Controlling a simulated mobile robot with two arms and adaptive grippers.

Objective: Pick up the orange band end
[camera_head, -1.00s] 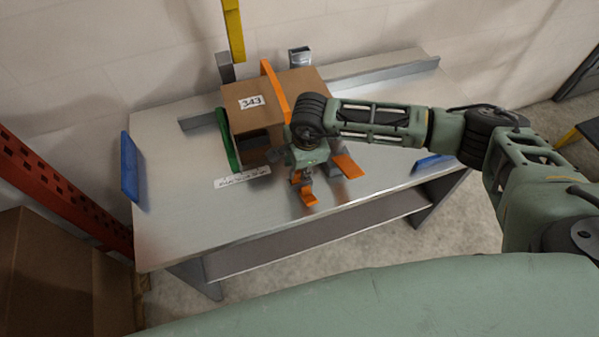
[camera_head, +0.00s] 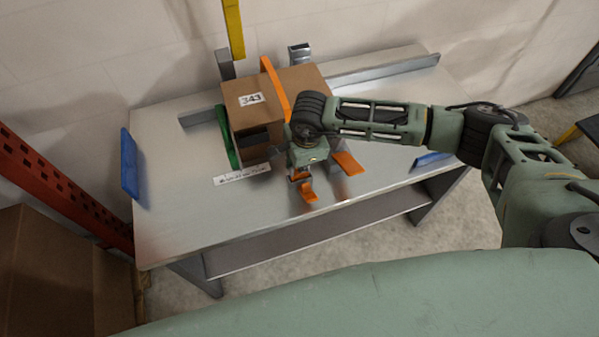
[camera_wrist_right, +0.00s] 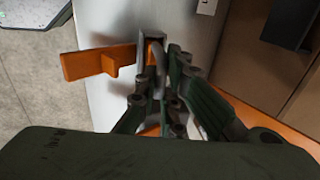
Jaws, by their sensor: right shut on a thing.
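The orange band end (camera_head: 308,191) hangs at the front of the cardboard box (camera_head: 300,82), over the table. My right gripper (camera_head: 300,174) points down in front of the box and is shut on it. In the right wrist view the orange end (camera_wrist_right: 92,62) sticks out to the left of the closed fingers (camera_wrist_right: 152,55). The orange band (camera_head: 274,84) runs over the box top, and part of it is hidden behind my right wrist. Another orange piece (camera_head: 348,163) shows right of the gripper. My left gripper is not in view.
The box, labelled 343, stands on the grey metal table (camera_head: 170,200). A green piece (camera_head: 229,138) is at its left, with a white label strip (camera_head: 242,174) in front. Blue panels (camera_head: 130,165) mark the table's sides. A red rack post (camera_head: 60,185) stands left.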

